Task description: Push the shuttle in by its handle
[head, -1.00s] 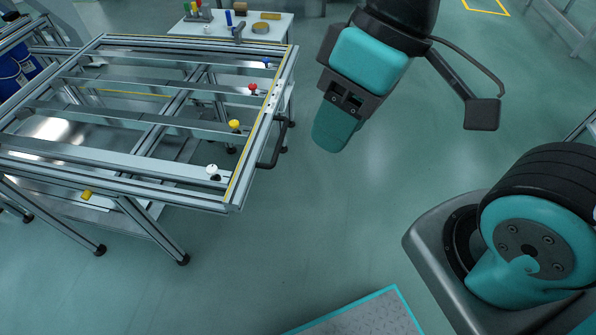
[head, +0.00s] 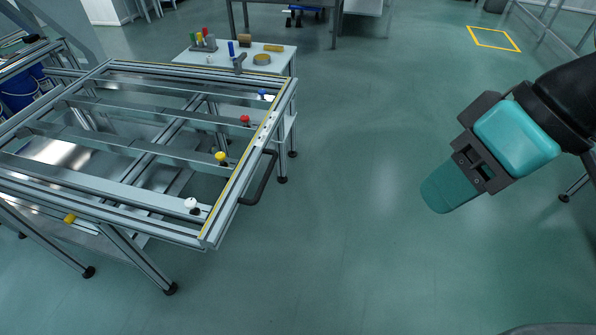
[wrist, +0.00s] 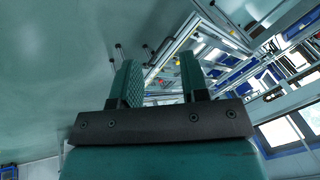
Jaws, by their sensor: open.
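A panel fixture (head: 205,227) of aluminium rails stands at the left in the head view. A black bow-shaped handle (head: 268,178) sticks out from its right side rail. Several rails carry knobs: white (head: 191,203), yellow (head: 221,157), red (head: 245,119) and blue (head: 262,95). I cannot tell which part is the shuttle. My gripper (head: 436,196) is to the right of the handle, well apart from it, above bare floor. In the wrist view, its two teal fingers (wrist: 158,65) stand apart with nothing between them, and the fixture (wrist: 172,47) shows beyond them.
A small white table (head: 283,60) with tools and a tape roll (head: 262,59) stands behind the fixture. Open floor (head: 340,200) lies between my gripper and the fixture. A yellow floor marking (head: 493,39) is at the back right.

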